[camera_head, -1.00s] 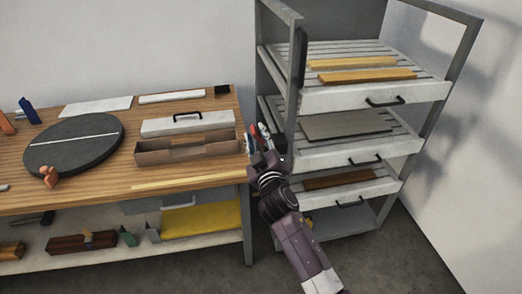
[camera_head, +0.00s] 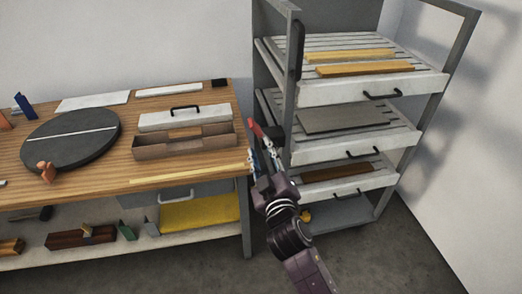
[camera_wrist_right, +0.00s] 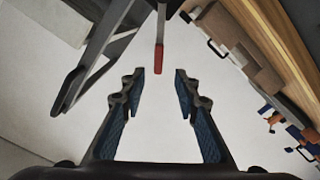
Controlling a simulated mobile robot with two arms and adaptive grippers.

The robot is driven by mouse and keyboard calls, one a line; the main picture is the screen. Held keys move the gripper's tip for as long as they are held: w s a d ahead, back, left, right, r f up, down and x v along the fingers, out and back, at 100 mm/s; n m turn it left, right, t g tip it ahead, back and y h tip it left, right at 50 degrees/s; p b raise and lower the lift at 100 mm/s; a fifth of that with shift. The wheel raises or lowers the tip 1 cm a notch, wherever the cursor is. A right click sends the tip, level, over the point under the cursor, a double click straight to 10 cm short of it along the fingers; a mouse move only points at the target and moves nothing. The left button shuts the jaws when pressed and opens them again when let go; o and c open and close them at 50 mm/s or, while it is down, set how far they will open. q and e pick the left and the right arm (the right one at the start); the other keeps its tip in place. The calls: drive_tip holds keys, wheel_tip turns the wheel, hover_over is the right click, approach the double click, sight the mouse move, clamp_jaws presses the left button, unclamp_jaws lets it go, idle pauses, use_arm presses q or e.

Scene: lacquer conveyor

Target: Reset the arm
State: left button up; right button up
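My right gripper (camera_head: 264,152) is in the gap between the wooden workbench (camera_head: 190,172) and the metal rack (camera_head: 290,95). The right wrist view shows its two blue-padded fingers (camera_wrist_right: 162,84) apart, with nothing between them. A red-tipped grey bar (camera_wrist_right: 159,56) shows just past the fingertips, apart from them in the picture. A red piece (camera_head: 254,129) shows by the fingertips in the head view; what it belongs to is unclear. My left gripper is not in view.
A dark round disc (camera_head: 70,145), a brown open tray (camera_head: 185,150) and a white handled box (camera_head: 165,118) are on the bench. The rack's drawers (camera_head: 380,91) stand close at the right. Bare floor (camera_head: 190,268) lies in front.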

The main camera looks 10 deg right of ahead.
drive_tip(key=s+f+g, duration=0.3)
drive_tip(key=f+g, duration=0.1)
drive_tip(key=f, duration=1.7)
drive_tip(key=s+d+f+g, duration=0.1)
drive_tip(key=s+f+g, duration=0.1)
drive_tip(key=s+f, duration=0.35)
drive_tip(key=s+d+f+m+g, duration=0.1)
drive_tip(key=s+f, duration=0.2)
drive_tip(key=f, duration=0.6)
drive_tip(key=s+d+f+g, duration=0.1)
drive_tip(key=s+f+g, duration=0.1)
drive_tip(key=s+f, duration=0.35)
drive_tip(key=s+d+f+m+g, duration=0.1)
drive_tip(key=s+d+f+g, duration=0.1)
drive_tip(key=s+f, duration=0.5)
drive_tip(key=s+d+f+m+g, duration=0.1)
drive_tip(key=s+d+f+g, duration=0.2)
drive_tip(key=s, duration=1.4)
drive_tip(key=s+d+f+m+g, duration=0.2)
drive_tip(key=s+d+f+g, duration=0.1)
drive_tip(key=s+f, duration=0.8)
drive_tip(key=shift+s+d+f+h, duration=0.3)
drive_tip(key=shift+s+d+f, duration=0.05)
drive_tip(key=shift+s+d, duration=0.5)
